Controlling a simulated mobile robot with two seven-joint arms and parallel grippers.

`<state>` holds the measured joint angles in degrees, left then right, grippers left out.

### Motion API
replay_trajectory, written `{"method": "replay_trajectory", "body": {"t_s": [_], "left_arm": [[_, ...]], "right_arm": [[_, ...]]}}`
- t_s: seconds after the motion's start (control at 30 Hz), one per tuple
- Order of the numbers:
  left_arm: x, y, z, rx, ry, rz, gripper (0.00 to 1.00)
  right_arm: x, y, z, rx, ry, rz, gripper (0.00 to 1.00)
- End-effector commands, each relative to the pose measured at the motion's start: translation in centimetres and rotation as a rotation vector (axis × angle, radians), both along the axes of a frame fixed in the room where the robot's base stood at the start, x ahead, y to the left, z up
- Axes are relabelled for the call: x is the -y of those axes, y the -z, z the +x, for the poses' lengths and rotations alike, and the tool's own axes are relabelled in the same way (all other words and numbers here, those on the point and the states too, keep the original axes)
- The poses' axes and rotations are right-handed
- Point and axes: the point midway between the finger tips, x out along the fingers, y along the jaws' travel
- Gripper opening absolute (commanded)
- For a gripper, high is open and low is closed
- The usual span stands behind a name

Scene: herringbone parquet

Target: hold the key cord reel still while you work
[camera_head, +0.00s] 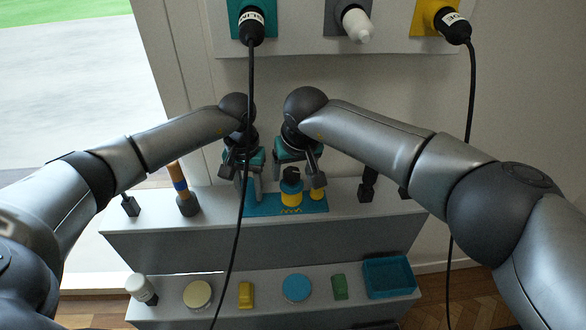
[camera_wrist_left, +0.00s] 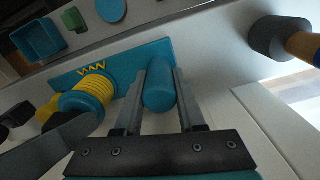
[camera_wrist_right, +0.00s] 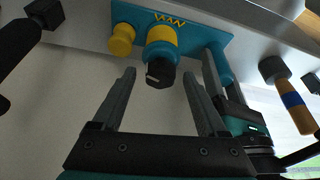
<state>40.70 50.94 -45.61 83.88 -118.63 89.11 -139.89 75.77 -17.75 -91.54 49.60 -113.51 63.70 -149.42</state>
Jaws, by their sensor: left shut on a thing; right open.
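The key cord reel appears to be the teal device on the upper shelf. It has a flat base (camera_head: 318,204) with a yellow zigzag, a teal and yellow drum (camera_head: 291,195) with a black top (camera_wrist_right: 158,76), a yellow knob (camera_wrist_right: 121,40) and a plain teal post (camera_wrist_left: 159,92). My left gripper (camera_wrist_left: 157,68) is shut on the post, one finger on each side. My right gripper (camera_wrist_right: 159,74) is open near the drum's black top, with nothing between its fingers that I can see gripped. In the head view, the grippers partly hide the reel.
A wooden handle with a blue band (camera_head: 179,182) stands left of the reel. Dark posts (camera_head: 367,190) stand to the right. A lower shelf holds a blue tray (camera_head: 390,292), a blue disc (camera_head: 297,288) and several small items. Black cables (camera_head: 238,215) hang from wall plugs.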

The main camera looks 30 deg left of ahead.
Motion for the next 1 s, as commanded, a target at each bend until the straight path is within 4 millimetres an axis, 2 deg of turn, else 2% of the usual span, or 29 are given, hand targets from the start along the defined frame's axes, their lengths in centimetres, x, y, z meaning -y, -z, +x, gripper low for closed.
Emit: {"method": "replay_trajectory", "body": {"t_s": [0.2, 0.87, 1.0], "left_arm": [[0.04, 0.01, 0.01, 0.0, 0.001, -0.001, 0.0], [0.04, 0.0, 0.01, 0.0, 0.0, -0.001, 0.0], [0.04, 0.01, 0.01, 0.0, 0.0, -0.001, 0.0]], "right_arm": [[-0.01, 0.01, -0.02, 0.0, 0.0, 0.0, 0.74], [0.01, -0.02, 0.01, 0.0, 0.001, 0.0, 0.0], [0.01, -0.02, 0.01, 0.0, 0.001, 0.0, 0.0]]}}
